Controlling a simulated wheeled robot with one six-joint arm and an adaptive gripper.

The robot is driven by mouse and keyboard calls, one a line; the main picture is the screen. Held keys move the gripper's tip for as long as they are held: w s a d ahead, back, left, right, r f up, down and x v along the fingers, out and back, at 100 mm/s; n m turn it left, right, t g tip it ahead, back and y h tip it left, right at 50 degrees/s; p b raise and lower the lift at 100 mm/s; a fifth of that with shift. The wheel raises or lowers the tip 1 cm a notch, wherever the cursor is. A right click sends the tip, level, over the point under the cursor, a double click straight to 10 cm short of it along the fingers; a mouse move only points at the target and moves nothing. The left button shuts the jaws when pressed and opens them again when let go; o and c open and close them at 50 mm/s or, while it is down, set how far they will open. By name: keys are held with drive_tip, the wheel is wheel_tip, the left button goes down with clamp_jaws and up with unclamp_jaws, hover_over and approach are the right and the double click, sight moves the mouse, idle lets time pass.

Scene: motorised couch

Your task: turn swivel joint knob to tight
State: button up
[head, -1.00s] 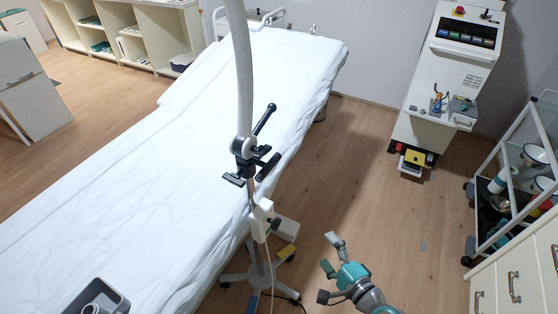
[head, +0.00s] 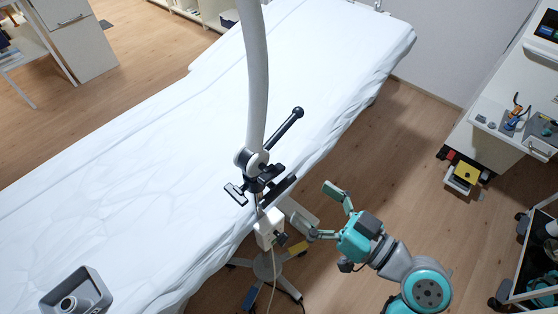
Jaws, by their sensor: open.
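The swivel joint (head: 250,160) sits on the pale curved pole (head: 257,80) of a stand in front of the couch. It has a long black handle (head: 285,128) pointing up and right. My gripper (head: 323,211), teal with grey-green fingers, is open and empty. It is right of and lower in the picture than the joint, apart from it, with its fingers pointing left.
The white-covered couch (head: 130,165) fills the left and middle. A white box (head: 268,228) with a dark knob sits lower on the stand, above its wheeled base (head: 268,266). A grey tray (head: 77,292) is at bottom left. A white cart (head: 500,120) stands right, with open floor between.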

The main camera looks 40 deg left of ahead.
sight(276, 176)
drive_tip(key=a, duration=1)
drive_tip(key=shift+w+a, duration=0.2)
drive_tip(key=shift+w, duration=0.15)
